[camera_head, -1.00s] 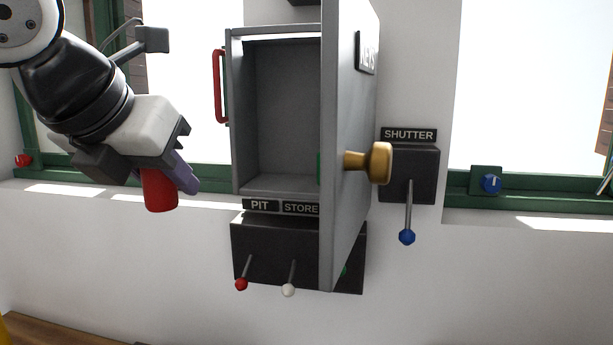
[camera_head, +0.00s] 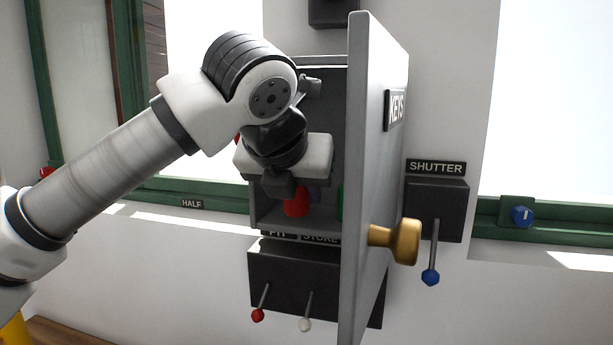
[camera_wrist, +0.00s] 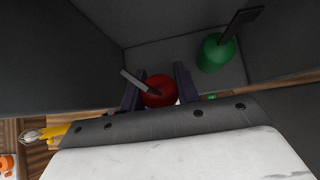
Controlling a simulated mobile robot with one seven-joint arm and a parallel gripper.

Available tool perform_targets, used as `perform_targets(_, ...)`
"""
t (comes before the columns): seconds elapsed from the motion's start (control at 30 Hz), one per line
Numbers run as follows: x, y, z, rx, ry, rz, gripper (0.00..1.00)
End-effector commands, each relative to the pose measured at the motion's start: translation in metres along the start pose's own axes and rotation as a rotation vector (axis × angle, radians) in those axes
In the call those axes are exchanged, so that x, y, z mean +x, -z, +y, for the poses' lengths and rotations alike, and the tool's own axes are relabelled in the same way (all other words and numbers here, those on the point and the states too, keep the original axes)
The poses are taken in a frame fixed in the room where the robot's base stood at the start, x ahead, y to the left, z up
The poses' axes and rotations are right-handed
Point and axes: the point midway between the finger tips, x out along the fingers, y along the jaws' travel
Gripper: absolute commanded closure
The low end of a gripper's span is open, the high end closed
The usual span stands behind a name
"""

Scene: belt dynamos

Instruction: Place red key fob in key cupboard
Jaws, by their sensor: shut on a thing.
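The grey key cupboard (camera_head: 270,215) hangs on the wall with its door (camera_head: 372,150) swung open, marked KEYS, with a brass knob (camera_head: 400,241). My gripper (camera_wrist: 158,90) is at the cupboard's open front, shut on the red key fob (camera_wrist: 160,92). In the head view the red fob (camera_head: 297,203) shows below my gripper, in front of or inside the lower part of the cupboard; the depth is hard to tell. In the wrist view the cupboard floor (camera_wrist: 165,53) is beyond the fob. A green fob (camera_wrist: 213,53) stands on it, to the right of the red one.
The open door stands close to the right of my gripper. Below the cupboard is a black switch box (camera_head: 290,275) with a red and a white lever. A SHUTTER box (camera_head: 437,205) with a blue-tipped lever (camera_head: 431,277) is right of the door. Windows flank the wall.

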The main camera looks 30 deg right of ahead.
Motion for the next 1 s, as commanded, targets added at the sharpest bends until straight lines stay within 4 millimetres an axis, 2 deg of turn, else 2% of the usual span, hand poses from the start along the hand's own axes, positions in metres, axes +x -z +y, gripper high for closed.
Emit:
perform_targets(0.17,0.01,-0.012,0.0,0.0,0.001,0.001,0.96)
perform_targets(0.33,0.03,-0.035,-0.001,0.001,0.003,0.002,0.96)
perform_targets(0.5,0.041,-0.022,0.001,0.0,0.0,0.0,0.96)
perform_targets(0.93,0.046,-0.016,0.001,0.0,-0.001,0.0,0.96)
perform_targets(0.97,0.046,-0.017,0.001,0.0,-0.001,0.0,0.68)
perform_targets(1.0,0.045,-0.017,0.001,0.0,-0.001,0.0,0.62)
